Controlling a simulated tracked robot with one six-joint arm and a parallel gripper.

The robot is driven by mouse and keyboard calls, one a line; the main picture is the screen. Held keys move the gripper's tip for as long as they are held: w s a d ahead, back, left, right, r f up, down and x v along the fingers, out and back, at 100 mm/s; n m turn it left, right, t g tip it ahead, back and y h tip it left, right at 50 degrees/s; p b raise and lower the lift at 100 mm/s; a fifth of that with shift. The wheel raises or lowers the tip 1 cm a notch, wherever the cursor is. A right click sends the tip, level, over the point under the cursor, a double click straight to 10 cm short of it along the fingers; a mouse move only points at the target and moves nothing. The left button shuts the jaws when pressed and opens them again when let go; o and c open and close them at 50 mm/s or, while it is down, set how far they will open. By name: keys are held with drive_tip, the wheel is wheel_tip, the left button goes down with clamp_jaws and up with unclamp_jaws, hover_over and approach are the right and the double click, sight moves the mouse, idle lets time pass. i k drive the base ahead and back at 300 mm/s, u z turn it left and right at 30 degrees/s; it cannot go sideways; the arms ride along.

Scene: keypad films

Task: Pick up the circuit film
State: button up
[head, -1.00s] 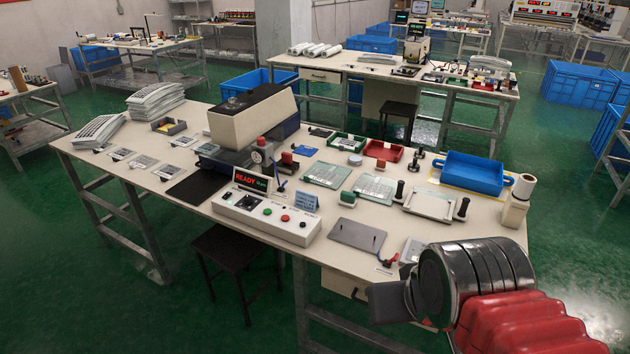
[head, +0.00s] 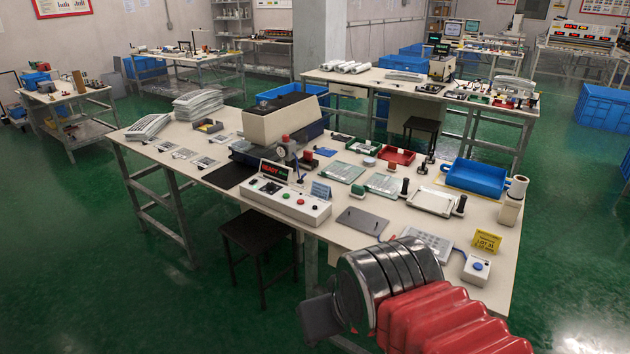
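Several flat printed pieces lie on the near white workbench (head: 300,219), and I cannot tell which is the circuit film. A grey printed sheet (head: 427,243) lies at the front right, partly behind my arm. Two greenish printed sheets, one left (head: 345,172) and one right (head: 385,184), lie near the middle. Small grey patterned cards (head: 185,153) lie in a row at the left. My arm, with red bellows and dark metal rings, fills the bottom right. A dark grey block at its end (head: 320,318) may be part of my gripper; no fingertips are clear.
A press machine (head: 285,122) and a control box with a READY display (head: 290,203) stand on the bench. A blue tray (head: 475,178), yellow sign (head: 487,241) and blue-button box (head: 476,268) are at the right. A dark stool (head: 258,235) stands before the bench. Green floor is open at left.

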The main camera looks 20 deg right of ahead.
sight(344, 175)
drive_tip(key=u, duration=0.6)
drive_tip(key=k, duration=0.85)
drive_tip(key=u, duration=0.55)
drive_tip(key=i, duration=2.4)
drive_tip(key=z, duration=0.65)
drive_tip(key=i, duration=0.7)
drive_tip(key=z, duration=0.75)
drive_tip(key=i, duration=0.6)
drive_tip(key=z, duration=0.35)
